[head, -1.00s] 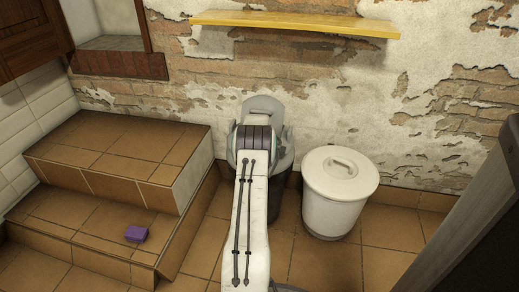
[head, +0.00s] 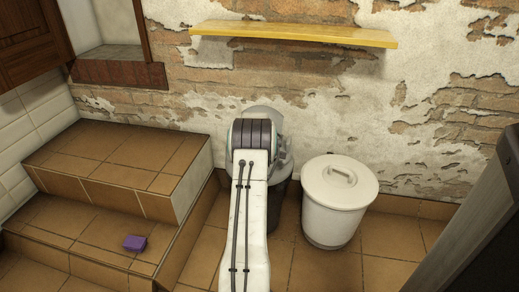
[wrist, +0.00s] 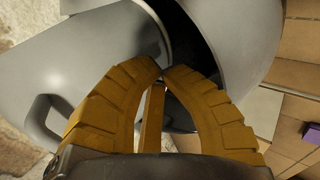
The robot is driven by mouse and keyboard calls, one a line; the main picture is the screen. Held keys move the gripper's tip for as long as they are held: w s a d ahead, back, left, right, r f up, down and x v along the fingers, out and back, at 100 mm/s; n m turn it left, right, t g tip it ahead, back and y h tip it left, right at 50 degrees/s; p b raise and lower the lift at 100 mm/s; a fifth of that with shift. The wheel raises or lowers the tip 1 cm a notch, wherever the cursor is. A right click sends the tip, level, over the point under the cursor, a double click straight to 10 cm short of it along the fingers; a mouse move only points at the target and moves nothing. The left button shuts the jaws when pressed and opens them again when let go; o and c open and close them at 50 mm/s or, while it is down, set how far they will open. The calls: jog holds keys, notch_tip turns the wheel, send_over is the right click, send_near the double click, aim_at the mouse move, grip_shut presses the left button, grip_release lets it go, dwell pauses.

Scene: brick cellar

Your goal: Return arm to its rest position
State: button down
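My arm (head: 245,205) reaches forward from the bottom of the head view toward a grey bin (head: 283,200), which it partly hides. My gripper is hidden behind the arm there. In the wrist view my gripper (wrist: 162,70) has its two ochre ribbed fingers drawn together, with tips almost touching. A thin ochre bar shows between them; I cannot tell whether it is part of the gripper. Beyond the fingers is the grey bin (wrist: 240,25), with a dark gap between its body and a grey part with a handle (wrist: 55,115). Contact with the bin cannot be told.
A white lidded bin (head: 340,200) stands just right of the grey one. Tiled steps (head: 120,165) rise at the left, with a purple block (head: 135,243) on the lower one. A yellow shelf (head: 292,35) is on the wall. A dark panel (head: 475,220) stands at the right.

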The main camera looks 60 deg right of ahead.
jog(key=v, duration=0.6)
jog(key=shift+a+r, duration=0.2)
jog(key=shift+s, duration=0.15)
jog(key=w+a+r+y+p, duration=0.1)
jog(key=w+a+r+p, duration=0.25)
jog(key=a+r, duration=0.2)
jog(key=w+a+r+t+p, duration=0.1)
jog(key=w+a+r+p, duration=0.1)
jog(key=a+r+p, duration=0.3)
jog(key=w+a+r+y+p, duration=0.1)
jog(key=w+a+r+p, duration=0.15)
jog(key=a+r, duration=0.35)
jog(key=w+a+r+m+y+p, duration=0.1)
jog(key=a+r+y+p, duration=0.1)
jog(key=a+r+p, duration=1.05)
jog(key=s+a+r+m+y+p, duration=0.1)
jog(key=s+a+r+p, duration=0.2)
jog(key=a+r, duration=0.5)
jog(key=s+a+r+y+p, duration=0.1)
jog(key=s+a+r+p, duration=0.3)
jog(key=a, duration=0.6)
jog(key=s+a+r+m+g+y+p, duration=0.1)
jog(key=s+a+r+p, duration=0.7)
jog(key=s, duration=0.3)
jog(key=shift+s+a+r, duration=0.2)
jog(key=shift+a+r, duration=0.3)
jog(key=shift+a, duration=0.3)
